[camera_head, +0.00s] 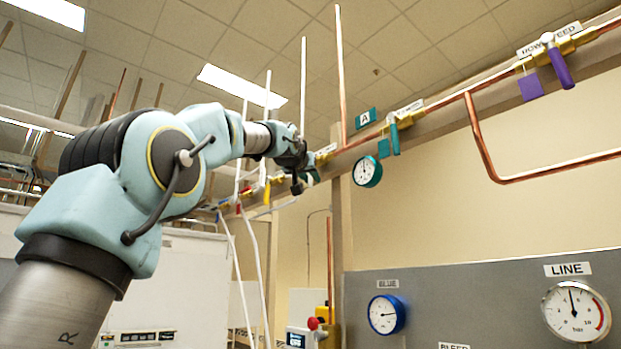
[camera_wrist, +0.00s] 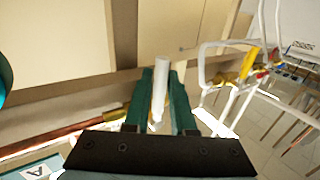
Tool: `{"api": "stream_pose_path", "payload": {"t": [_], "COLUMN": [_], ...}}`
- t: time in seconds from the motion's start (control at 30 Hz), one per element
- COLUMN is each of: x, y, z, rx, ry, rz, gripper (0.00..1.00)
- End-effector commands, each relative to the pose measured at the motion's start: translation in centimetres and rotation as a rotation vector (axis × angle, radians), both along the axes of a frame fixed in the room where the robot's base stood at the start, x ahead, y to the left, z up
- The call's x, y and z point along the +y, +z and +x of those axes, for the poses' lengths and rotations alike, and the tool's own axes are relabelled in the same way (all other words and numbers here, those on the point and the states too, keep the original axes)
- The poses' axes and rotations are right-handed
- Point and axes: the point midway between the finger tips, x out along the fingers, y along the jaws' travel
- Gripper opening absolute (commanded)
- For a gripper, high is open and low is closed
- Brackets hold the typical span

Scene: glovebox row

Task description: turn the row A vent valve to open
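The teal "A" sign (camera_head: 365,118) marks the copper pipe row in the head view; the sign also shows at the wrist view's lower left (camera_wrist: 38,172). My gripper (camera_head: 302,182) is at the pipe row, left of that sign. In the wrist view its two teal fingers (camera_wrist: 162,82) stand on either side of a white bar-like handle (camera_wrist: 160,88). Whether they touch it is not clear. No readable label shows which valve it belongs to. A teal-handled valve (camera_head: 394,138) with a small unreadable label is right of the sign.
A purple-handled valve (camera_head: 558,62) is at the upper right. A teal gauge (camera_head: 367,171) hangs below the row. A grey panel bears a blue gauge (camera_head: 386,314) and a "LINE" gauge (camera_head: 576,311). A yellow handle (camera_wrist: 246,62) and white tubing (camera_wrist: 213,62) are right of my fingers.

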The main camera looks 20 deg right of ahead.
Motion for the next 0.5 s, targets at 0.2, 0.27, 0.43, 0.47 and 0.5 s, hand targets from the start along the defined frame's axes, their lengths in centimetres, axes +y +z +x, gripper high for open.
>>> {"api": "stream_pose_path", "payload": {"t": [0.2,0.27,0.43,0.47,0.5], "x": [0.01,0.01,0.01,0.01,0.01], "y": [0.01,0.0,0.01,0.01,0.01], "z": [-0.01,-0.01,-0.02,-0.02,-0.02], "rx": [0.0,0.0,0.0,0.0,0.0], "ry": [0.0,0.0,0.0,0.0,0.0], "rz": [0.0,0.0,0.0,0.0,0.0], "gripper": [0.0,0.0,0.0,0.0,0.0]}}
